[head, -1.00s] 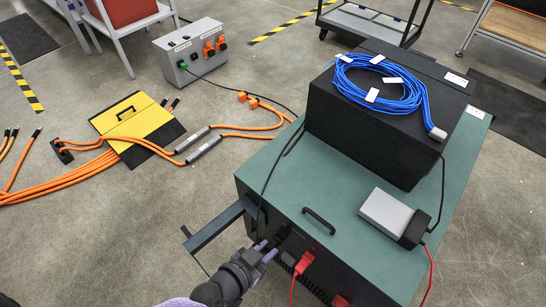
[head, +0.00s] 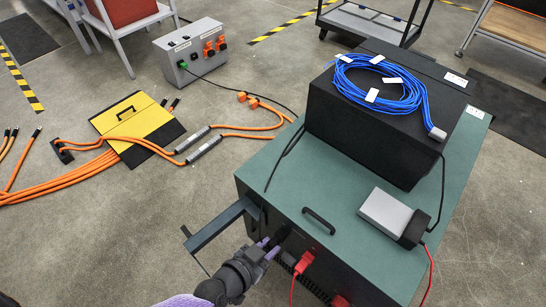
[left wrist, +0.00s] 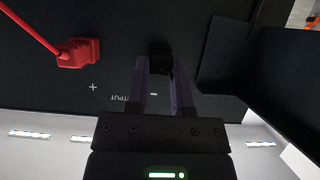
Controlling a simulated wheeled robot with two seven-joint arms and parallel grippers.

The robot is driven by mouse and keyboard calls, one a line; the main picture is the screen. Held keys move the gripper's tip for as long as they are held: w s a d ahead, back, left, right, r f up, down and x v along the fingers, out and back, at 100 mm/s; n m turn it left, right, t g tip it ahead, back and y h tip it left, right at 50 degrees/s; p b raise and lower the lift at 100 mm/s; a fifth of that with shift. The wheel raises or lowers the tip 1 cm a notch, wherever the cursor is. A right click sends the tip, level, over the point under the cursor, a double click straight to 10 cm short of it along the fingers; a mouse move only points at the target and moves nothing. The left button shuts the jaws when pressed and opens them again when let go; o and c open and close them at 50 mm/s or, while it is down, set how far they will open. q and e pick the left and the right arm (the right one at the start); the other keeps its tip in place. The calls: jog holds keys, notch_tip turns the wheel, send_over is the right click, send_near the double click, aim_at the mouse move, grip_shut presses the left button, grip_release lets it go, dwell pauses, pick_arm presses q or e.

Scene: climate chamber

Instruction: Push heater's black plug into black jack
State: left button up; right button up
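The green-topped cabinet (head: 290,180) has its jack panel on its front face. My left gripper (head: 268,250) is at that face, under the top's front edge. In the left wrist view, its purple fingers (left wrist: 160,82) stand either side of a black plug (left wrist: 160,57) at the panel and appear closed on it. I cannot tell how deep the plug sits; the black jack is hidden. A red plug (left wrist: 78,52) sits in the panel beside it, and it shows in the head view (head: 303,262). My right gripper is out of view.
A black box (head: 375,125) with coiled blue cable (head: 375,95) stands on the cabinet. A grey and black device (head: 390,215) and a handle (head: 319,221) are near its front. A dark bracket arm (head: 215,228) juts out left of my gripper. Orange cables (head: 75,178) cover the left floor.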

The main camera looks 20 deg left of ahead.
pick_arm(q)
jog(key=o, duration=0.5)
jog(key=shift+c, duration=0.2)
notch_tip(320, 180, up, 10)
jog(key=p, duration=0.9)
jog(key=shift+w+f, duration=0.1)
jog(key=shift+f, duration=0.1)
jog(key=shift+r+p, duration=0.3)
jog(key=shift+p, duration=0.25)
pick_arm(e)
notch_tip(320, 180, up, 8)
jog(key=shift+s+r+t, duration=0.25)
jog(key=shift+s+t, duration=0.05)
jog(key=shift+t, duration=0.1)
